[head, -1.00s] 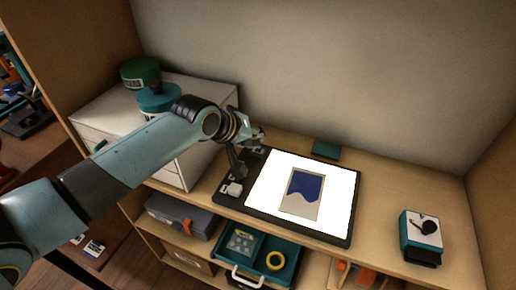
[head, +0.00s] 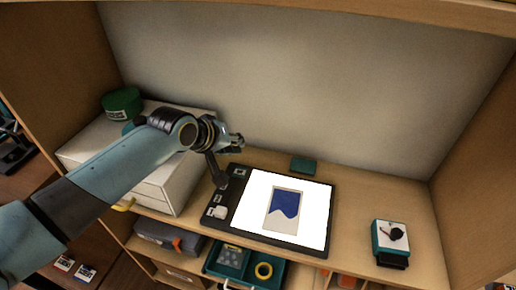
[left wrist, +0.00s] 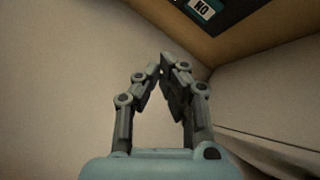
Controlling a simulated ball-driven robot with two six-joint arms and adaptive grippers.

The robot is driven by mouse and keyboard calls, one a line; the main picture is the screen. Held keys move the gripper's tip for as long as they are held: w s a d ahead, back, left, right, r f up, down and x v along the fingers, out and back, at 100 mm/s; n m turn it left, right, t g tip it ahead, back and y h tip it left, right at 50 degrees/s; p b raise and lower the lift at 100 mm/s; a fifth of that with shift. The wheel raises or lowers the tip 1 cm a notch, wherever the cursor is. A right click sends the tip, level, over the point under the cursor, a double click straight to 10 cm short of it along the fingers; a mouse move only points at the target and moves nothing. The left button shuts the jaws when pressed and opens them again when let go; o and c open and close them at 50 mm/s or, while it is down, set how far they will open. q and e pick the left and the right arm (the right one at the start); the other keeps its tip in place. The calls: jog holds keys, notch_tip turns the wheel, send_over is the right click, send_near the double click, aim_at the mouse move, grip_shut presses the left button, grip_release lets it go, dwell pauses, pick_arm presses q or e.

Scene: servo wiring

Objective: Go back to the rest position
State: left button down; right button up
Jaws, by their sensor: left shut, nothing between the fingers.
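My left gripper (head: 238,143) is in the head view, above the back left corner of a black board (head: 215,197) on the bench. In the left wrist view its two fingers (left wrist: 163,70) meet at their tips, shut with nothing between them. The board carries a bright white panel (head: 250,210) with a blue and beige card (head: 284,207) on it. A teal servo-like box (head: 377,236) with a black horn on top stands at the right of the bench. My right gripper is not in view.
A white drawer cabinet (head: 90,152) stands at the left, with a dark green round tin (head: 122,103) on top. A flat teal block (head: 304,165) lies behind the board. The bench between board and servo-like box is clear.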

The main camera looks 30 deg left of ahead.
pick_arm(q)
jog(key=s+d+r+m+g+y, duration=0.1)
jog(key=s+r+m+g, duration=0.15)
jog(key=s, duration=0.65)
jog(key=s+d+r+m+g, duration=0.15)
jog(key=s+r+m, duration=0.25)
jog(key=s, duration=0.5)
jog(key=s+d+r+m+g+y, duration=0.1)
jog(key=s+d+r+m+g, duration=0.15)
jog(key=s, duration=0.65)
jog(key=s+f+b+x, duration=0.1)
jog(key=s+b+x, duration=0.3)
jog(key=x, duration=1.2)
jog(key=s+f+b+x, duration=0.1)
jog(key=s+b+x, duration=0.25)
jog(key=x, duration=1.15)
jog(key=s+f+g+b, duration=0.1)
jog(key=s+f+b, duration=0.3)
jog(key=s+f, duration=0.5)
jog(key=s+a+f+b, duration=0.1)
jog(key=s+f+b, duration=0.4)
jog(key=s+f, duration=0.5)
notch_tip(320, 180, down, 8)
jog(key=shift+s+r+n+g, duration=0.15)
jog(key=shift+s+n+g, duration=0.1)
jog(key=shift+n+g, duration=0.1)
jog(key=shift+a, duration=0.1)
